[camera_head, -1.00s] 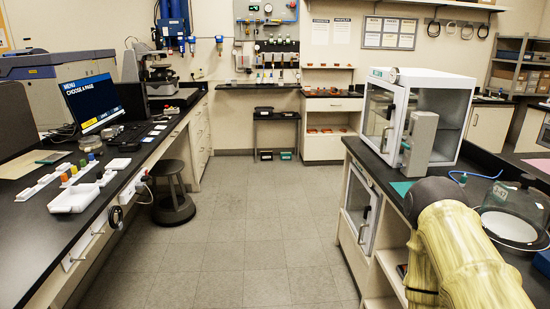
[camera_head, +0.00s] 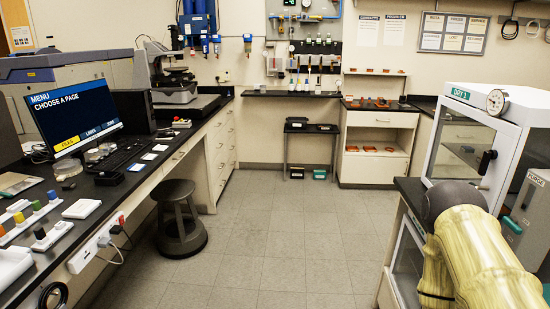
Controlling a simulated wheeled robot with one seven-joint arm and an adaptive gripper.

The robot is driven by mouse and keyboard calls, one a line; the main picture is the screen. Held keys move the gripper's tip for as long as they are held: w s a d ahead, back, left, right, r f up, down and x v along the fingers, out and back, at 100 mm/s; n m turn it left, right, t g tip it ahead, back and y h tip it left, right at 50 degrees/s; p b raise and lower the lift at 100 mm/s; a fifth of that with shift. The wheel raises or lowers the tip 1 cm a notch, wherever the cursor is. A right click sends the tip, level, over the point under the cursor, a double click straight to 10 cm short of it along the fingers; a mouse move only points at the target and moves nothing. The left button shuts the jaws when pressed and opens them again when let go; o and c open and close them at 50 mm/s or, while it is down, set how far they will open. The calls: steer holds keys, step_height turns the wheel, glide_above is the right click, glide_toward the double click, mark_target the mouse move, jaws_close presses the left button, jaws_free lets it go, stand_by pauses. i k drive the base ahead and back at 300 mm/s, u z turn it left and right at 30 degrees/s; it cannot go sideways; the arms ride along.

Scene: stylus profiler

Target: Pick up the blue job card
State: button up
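Several small pale cards (camera_head: 150,156) lie in a row beside the keyboard (camera_head: 122,152). My gripper is not in view; only a yellowish link of my arm shows at the lower right.
The left bench holds a monitor (camera_head: 76,118) reading "Choose a page" and a microscope (camera_head: 172,75). A dark stool (camera_head: 180,220) stands against that bench. A white dry cabinet (camera_head: 470,145) stands at right. The grey floor (camera_head: 270,235) between is clear.

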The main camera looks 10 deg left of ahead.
mark_target(135, 167)
steer(key=u, duration=0.65)
steer(key=i, duration=1.65)
steer(key=u, duration=0.85)
